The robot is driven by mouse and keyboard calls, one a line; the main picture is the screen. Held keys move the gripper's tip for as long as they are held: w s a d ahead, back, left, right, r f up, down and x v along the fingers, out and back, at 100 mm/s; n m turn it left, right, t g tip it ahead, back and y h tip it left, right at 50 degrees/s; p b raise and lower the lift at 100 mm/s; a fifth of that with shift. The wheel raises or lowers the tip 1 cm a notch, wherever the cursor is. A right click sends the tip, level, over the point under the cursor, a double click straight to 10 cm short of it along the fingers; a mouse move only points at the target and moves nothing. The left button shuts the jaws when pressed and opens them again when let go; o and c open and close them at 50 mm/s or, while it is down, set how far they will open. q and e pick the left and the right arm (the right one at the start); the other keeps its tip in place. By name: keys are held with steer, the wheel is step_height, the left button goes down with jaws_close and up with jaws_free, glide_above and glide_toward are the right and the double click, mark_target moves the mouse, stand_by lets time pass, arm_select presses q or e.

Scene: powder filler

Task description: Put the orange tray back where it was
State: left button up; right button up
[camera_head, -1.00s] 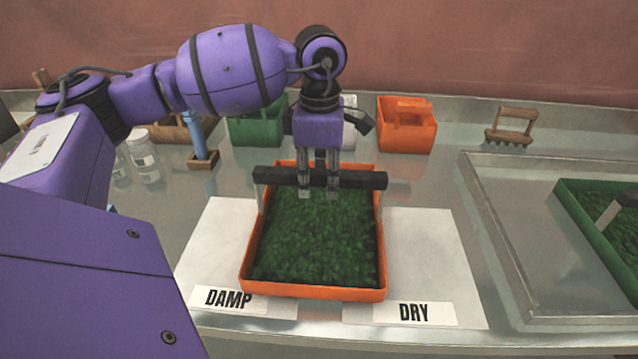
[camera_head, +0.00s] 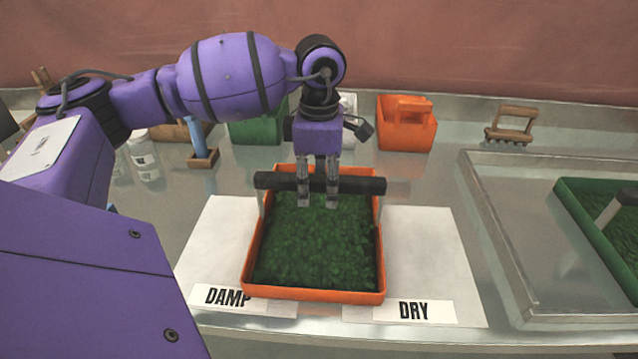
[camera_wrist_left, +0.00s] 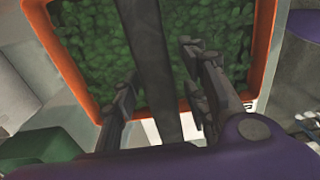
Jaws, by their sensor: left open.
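The orange tray (camera_head: 313,296) holds dark green leafy material and has a black bar handle (camera_head: 360,186) across its far part. It rests over the white sheet (camera_head: 430,250), between the DAMP label (camera_head: 228,297) and the DRY label (camera_head: 413,311), overlapping the DAMP one. My left gripper (camera_head: 318,202) is open, with its fingers down at the handle. In the left wrist view the handle (camera_wrist_left: 152,70) passes between the two open fingers (camera_wrist_left: 165,105), and the tray's orange rim (camera_wrist_left: 262,45) shows at both sides. My right gripper is not in view.
A metal tray (camera_head: 500,235) with a green tray (camera_head: 570,200) stands at the right. Behind are an orange caddy (camera_head: 406,125), a green container (camera_head: 255,130), a wooden-handled tool (camera_head: 511,125) and a jar (camera_head: 143,155) at the left.

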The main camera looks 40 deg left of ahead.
arm_select(q)
step_height(320, 180, up, 12)
stand_by(0.4)
stand_by(0.5)
